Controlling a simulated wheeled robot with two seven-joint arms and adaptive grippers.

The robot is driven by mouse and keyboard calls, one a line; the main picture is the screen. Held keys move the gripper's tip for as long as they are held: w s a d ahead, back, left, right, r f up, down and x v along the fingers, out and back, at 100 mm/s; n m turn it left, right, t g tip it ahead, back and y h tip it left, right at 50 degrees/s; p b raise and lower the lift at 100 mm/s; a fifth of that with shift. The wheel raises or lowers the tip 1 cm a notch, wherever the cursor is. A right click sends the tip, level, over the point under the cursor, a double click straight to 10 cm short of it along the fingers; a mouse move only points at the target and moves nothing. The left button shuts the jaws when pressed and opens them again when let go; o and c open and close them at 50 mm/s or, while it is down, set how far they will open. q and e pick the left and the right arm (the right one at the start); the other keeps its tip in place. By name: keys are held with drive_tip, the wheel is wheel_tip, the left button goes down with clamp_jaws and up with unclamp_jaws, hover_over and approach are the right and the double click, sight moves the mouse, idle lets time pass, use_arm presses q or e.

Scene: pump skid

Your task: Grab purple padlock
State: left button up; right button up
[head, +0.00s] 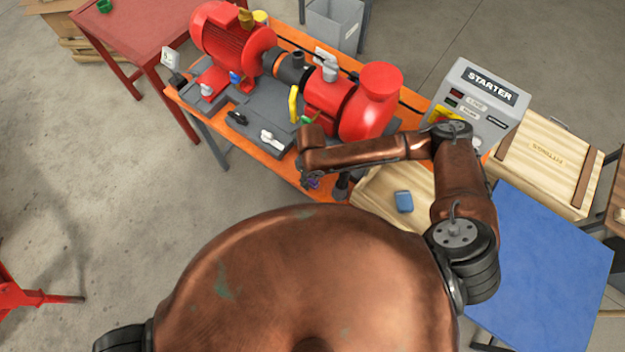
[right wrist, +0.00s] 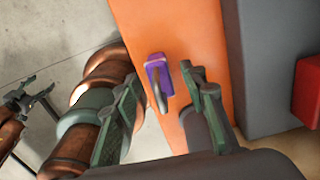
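The purple padlock (right wrist: 153,75) lies on the orange bench top (right wrist: 157,25) in the right wrist view, with its grey shackle toward the camera. In the head view only a small purple patch of it (head: 314,184) shows beside my right gripper (head: 308,178). My right gripper (right wrist: 159,88) is open, one finger on each side of the padlock in the picture, the right finger closer. I cannot tell whether a finger touches it. My left gripper (right wrist: 30,92) shows small at the left of the right wrist view, its fingers apart; it is outside the head view.
A red pump (head: 370,105) and motor (head: 232,42) stand on a grey base behind the padlock. A grey starter box (head: 474,105) and wooden crate (head: 545,165) are at right. A blue block (head: 404,201) lies on a wooden surface. A blue table top (head: 550,265) is clear.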

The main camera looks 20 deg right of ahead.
drive_tip(key=shift+f, duration=1)
clamp_jaws()
